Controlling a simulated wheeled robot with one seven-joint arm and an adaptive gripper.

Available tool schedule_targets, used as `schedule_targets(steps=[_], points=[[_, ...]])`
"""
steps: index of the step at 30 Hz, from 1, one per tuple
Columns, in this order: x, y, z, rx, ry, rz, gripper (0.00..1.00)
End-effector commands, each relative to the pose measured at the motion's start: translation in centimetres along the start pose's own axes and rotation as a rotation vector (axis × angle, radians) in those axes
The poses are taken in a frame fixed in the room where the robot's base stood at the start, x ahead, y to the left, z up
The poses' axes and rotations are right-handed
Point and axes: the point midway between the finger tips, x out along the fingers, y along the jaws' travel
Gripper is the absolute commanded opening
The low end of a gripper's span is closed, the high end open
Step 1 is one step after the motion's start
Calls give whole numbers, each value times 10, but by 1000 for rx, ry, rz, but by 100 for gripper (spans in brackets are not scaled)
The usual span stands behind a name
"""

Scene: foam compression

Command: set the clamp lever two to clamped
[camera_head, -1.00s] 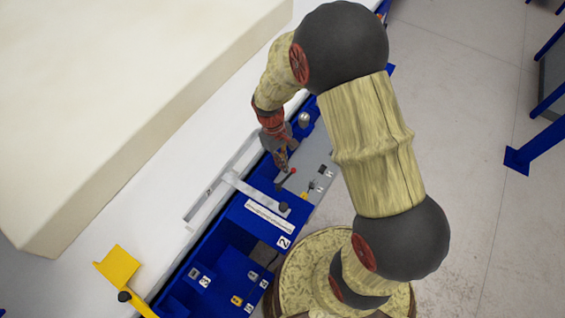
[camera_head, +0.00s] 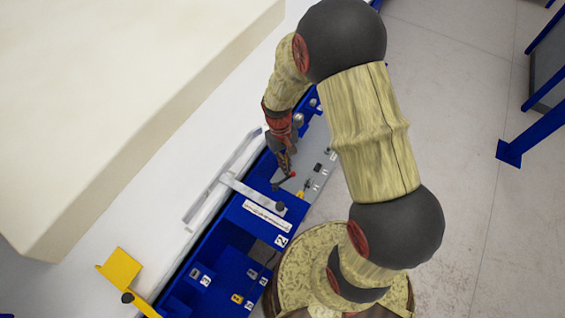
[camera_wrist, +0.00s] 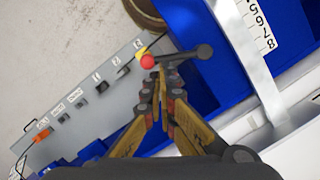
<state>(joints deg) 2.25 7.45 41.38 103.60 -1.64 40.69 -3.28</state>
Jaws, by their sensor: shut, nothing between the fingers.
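A dark lever rod with a red ball (camera_head: 293,174) at one end lies just beyond my gripper's tips; its dark end points to the silver bar's side. In the wrist view the red ball (camera_wrist: 148,62) and dark rod (camera_wrist: 204,52) lie across the fingertips, very near or touching; I cannot tell which. My gripper (camera_head: 286,172) is shut, with nothing held, and it fills the lower middle of the wrist view (camera_wrist: 162,68). A label "2" (camera_head: 281,240) is on the blue frame. I cannot read a lever number on the rod.
A grey panel (camera_wrist: 80,105) with small switches and labels lies beside the lever. A silver bar (camera_head: 245,188) with a black knob (camera_head: 280,206) crosses the blue frame (camera_head: 240,222). A yellow bracket (camera_head: 120,268) stands at lower left. A large cream block (camera_head: 120,90) lies above left.

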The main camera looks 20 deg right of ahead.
Motion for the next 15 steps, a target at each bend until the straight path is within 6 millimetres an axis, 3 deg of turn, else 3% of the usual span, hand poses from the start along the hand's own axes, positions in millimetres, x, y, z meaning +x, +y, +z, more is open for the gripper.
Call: schedule_targets(steps=[15], points=[[6, 11, 32, 453, -4, -106, 0]])
